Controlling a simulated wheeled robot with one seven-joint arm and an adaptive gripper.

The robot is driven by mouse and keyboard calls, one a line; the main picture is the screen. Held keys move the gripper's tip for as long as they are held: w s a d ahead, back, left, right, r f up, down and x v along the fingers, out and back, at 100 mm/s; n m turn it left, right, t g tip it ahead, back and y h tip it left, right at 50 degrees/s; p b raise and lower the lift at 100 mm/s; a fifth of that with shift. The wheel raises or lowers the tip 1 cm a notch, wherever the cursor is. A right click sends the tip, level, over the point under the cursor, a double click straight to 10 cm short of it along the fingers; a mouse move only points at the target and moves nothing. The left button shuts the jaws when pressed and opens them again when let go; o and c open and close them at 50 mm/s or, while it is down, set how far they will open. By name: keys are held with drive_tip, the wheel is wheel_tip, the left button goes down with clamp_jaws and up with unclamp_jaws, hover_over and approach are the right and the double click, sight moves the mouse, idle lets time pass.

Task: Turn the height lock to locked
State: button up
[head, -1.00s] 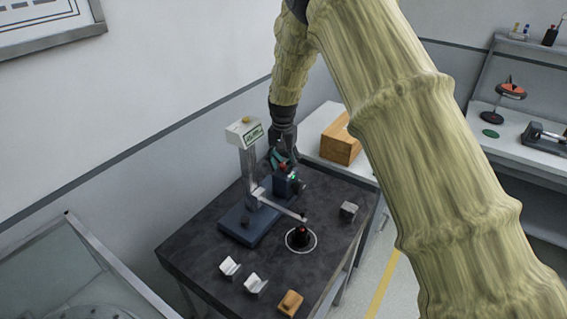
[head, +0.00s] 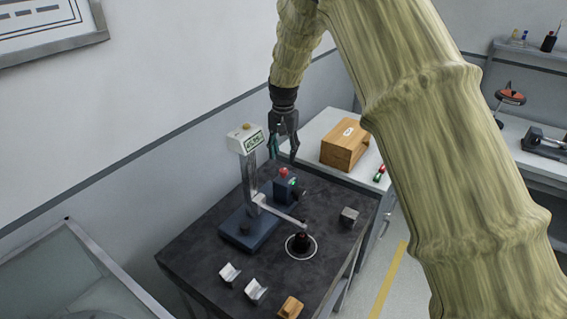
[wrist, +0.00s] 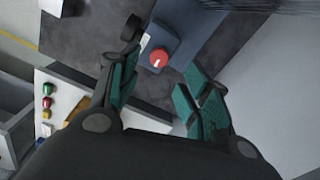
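The height gauge stands on the dark table with a blue base (head: 243,232), a grey column and a white display head (head: 245,139). A blue block (head: 286,190) at the column carries a red knob (head: 283,171) on top, with a green mark on its side. In the wrist view the red knob (wrist: 159,58) shows a white pointer line; I cannot read any lock label. My gripper (head: 284,158) is above the knob, pointing down, its fingers apart and empty. In the wrist view the knob lies beyond the open fingertips (wrist: 158,78), clear of them.
A horizontal arm (head: 280,212) reaches from the gauge toward a dark round piece (head: 300,241) in a white ring. A grey block (head: 349,216), two pale V-shaped blocks and a wooden block (head: 290,307) stand on the table. A wooden box (head: 345,145) sits on the white bench behind.

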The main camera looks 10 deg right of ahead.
drive_tip(key=shift+r, duration=2.5)
